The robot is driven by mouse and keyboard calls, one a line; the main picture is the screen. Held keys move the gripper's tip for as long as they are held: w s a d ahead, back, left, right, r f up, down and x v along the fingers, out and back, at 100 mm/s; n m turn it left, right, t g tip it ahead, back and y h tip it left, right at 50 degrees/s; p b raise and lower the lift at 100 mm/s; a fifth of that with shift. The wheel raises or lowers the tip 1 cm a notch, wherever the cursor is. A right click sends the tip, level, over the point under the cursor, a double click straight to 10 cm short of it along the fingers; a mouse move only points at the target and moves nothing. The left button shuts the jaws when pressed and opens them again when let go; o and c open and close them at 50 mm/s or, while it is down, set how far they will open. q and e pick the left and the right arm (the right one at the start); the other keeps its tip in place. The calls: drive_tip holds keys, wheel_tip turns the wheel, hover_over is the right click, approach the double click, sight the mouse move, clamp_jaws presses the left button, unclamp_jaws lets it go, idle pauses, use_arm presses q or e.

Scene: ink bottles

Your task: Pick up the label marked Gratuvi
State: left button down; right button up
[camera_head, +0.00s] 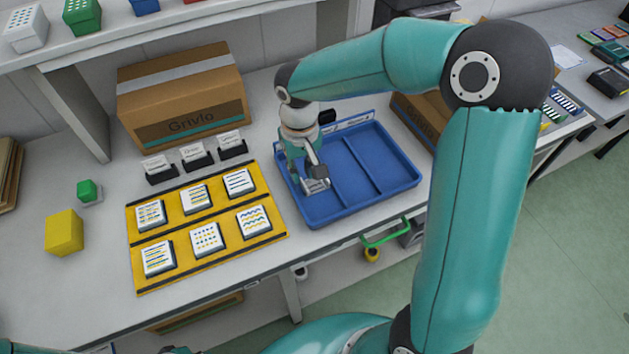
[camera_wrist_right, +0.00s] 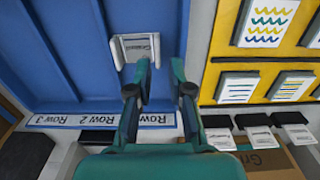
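A white card in a pale holder (camera_wrist_right: 136,48) lies in the blue tray (camera_wrist_right: 60,60), in the row by the tray's side wall. Its print is upside down and too small to read surely. It also shows as a small white card (camera_head: 316,187) in the head view, partly covered by my right gripper (camera_head: 308,172). My right gripper (camera_wrist_right: 160,68) is open in the wrist view, fingers apart. One fingertip overlaps the card's lower right edge; the other is to the right, over the tray wall. Whether it touches the card I cannot tell.
Several note blocks lie on the yellow mat (camera_head: 133,236) left of the tray. Three cards in black stands (camera_head: 196,156) are behind it, before a cardboard box (camera_head: 185,95). A yellow block (camera_head: 64,233) is at left. Most of the tray is clear.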

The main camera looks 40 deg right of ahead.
sight(304, 185)
drive_tip(key=shift+d+f+p, duration=0.15)
drive_tip(key=shift+f+p, duration=0.3)
drive_tip(key=shift+f, duration=2.2)
clamp_jaws()
